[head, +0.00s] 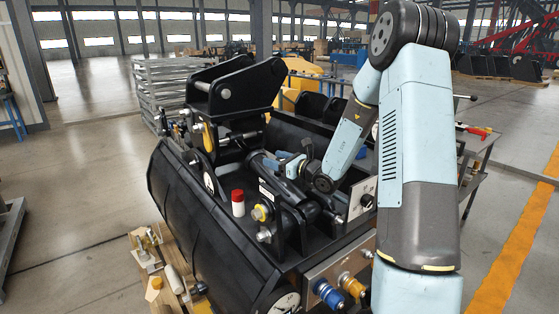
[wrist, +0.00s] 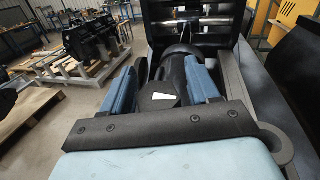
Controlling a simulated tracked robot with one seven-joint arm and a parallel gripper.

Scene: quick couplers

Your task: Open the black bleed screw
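My gripper (head: 291,165) is low inside the black machine attachment (head: 195,220), near a thick black cylinder. In the wrist view its two blue fingers (wrist: 165,68) stand well apart. A black rounded part with a small white label (wrist: 162,97) shows between them; I cannot tell whether either finger touches it. A pale plate with a black knob (head: 367,201) stands to the right of the gripper in the head view. I cannot tell for sure which part is the black bleed screw; it may be hidden or too small.
A red-and-white bottle (head: 238,203) stands on the attachment. A blue coupler (head: 328,294) and a yellow coupler (head: 351,285) stick out at the front. A tall black bracket (head: 235,90) rises left of my arm. A wooden pallet with small parts (head: 158,262) lies at the left.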

